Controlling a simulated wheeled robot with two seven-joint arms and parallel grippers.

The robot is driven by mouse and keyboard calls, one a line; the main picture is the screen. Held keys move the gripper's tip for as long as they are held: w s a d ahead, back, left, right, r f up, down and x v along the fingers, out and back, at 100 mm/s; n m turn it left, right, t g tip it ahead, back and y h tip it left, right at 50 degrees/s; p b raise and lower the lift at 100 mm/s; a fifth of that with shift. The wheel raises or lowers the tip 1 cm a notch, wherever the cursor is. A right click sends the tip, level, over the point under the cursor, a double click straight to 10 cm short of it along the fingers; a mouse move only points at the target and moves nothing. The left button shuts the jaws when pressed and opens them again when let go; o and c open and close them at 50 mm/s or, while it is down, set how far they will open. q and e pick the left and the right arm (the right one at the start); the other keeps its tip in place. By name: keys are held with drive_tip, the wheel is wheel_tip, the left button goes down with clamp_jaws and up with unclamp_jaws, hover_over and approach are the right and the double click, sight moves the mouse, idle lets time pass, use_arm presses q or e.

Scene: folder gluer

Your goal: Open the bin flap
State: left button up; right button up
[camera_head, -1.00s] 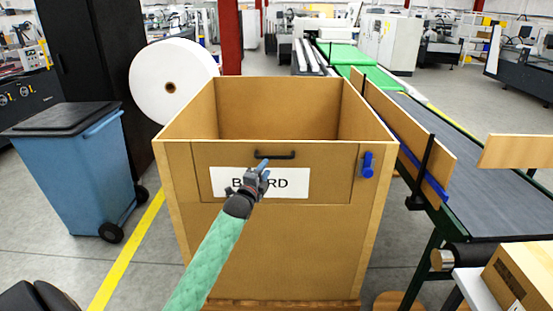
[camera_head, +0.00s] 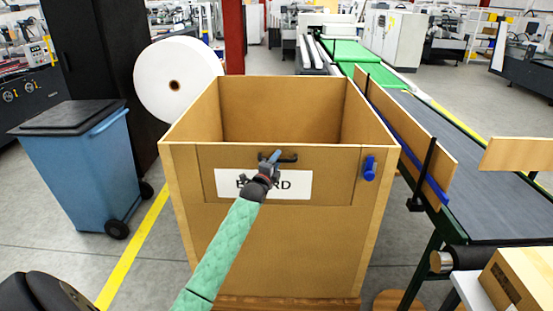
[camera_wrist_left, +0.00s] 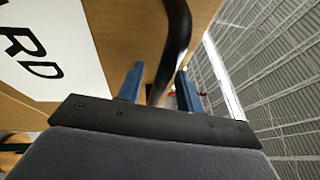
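The brown bin (camera_head: 280,240) stands in front of me with its top open. Its flap (camera_head: 335,185) is closed, flush in the upper front wall, with a white label reading partly "BOARD". A black bar handle (camera_head: 288,158) sits near the flap's top edge. A blue latch (camera_head: 369,168) is on the front wall at the flap's right side. My left gripper (camera_head: 271,157) is at the handle, covering part of it and of the label. In the left wrist view its blue fingers (camera_wrist_left: 157,85) are apart, with the black handle (camera_wrist_left: 177,40) between them. My right gripper is out of view.
A blue wheeled bin (camera_head: 85,170) with a dark lid and a white roll (camera_head: 160,95) stand to the left. A conveyor (camera_head: 480,200) with a wooden side board runs along the right. A cardboard box (camera_head: 520,280) is at lower right.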

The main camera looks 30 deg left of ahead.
use_arm(q)
drive_tip(key=shift+w, duration=0.1)
drive_tip(key=shift+c, duration=0.5)
clamp_jaws()
drive_tip(key=shift+f, duration=0.15)
